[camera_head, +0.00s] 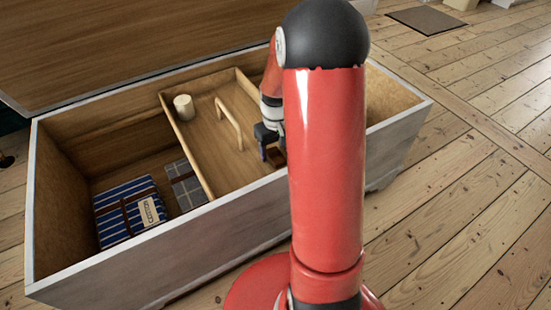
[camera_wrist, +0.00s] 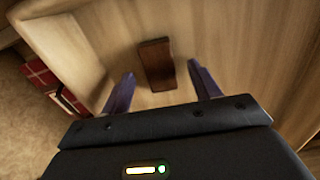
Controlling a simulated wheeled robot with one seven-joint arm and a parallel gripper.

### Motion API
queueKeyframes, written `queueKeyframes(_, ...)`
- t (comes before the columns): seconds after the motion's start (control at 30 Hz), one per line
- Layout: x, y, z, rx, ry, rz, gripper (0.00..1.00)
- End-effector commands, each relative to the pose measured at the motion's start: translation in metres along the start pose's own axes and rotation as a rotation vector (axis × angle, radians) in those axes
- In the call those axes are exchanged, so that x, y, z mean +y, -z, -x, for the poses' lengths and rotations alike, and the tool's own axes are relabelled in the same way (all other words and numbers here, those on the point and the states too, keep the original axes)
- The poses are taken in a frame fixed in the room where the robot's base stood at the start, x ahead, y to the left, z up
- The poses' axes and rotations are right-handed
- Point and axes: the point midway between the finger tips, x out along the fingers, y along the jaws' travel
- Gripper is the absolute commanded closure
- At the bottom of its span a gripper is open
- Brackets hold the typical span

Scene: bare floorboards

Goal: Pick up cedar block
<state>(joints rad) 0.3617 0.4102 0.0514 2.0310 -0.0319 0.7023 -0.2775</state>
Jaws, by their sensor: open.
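The cedar block (camera_wrist: 157,64) is a small reddish-brown rectangular piece. It lies on the wooden tray inside the chest and shows in the wrist view ahead of and between my fingers. In the head view a small part of the block (camera_head: 277,157) shows beside my fingers, and my arm hides the rest. My gripper (camera_wrist: 160,92) is open and empty, with one dark finger to each side of the block's near end in the picture. In the head view my gripper (camera_head: 270,142) points down over the tray. I cannot tell how high it is above the tray.
The wooden tray (camera_head: 205,145) has raised edges, an upright handle (camera_head: 229,124) and a pale cylinder (camera_head: 184,107). It sits in an open chest (camera_head: 200,232). A blue striped folded cloth (camera_head: 125,212) and a grey checked cloth (camera_head: 185,184) lie lower, left of it.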

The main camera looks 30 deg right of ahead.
Motion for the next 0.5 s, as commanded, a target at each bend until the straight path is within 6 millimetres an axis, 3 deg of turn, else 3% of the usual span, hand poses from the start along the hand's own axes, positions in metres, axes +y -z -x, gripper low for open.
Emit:
queueKeyframes(0.1,0.0002,0.0002,-0.0128,0.0,0.0,0.0,0.38)
queueKeyframes(0.37,0.0003,0.0003,-0.0145,0.001,0.0,-0.001,0.38)
queueKeyframes(0.5,0.0004,0.0004,-0.0144,0.001,0.0,-0.001,0.55)
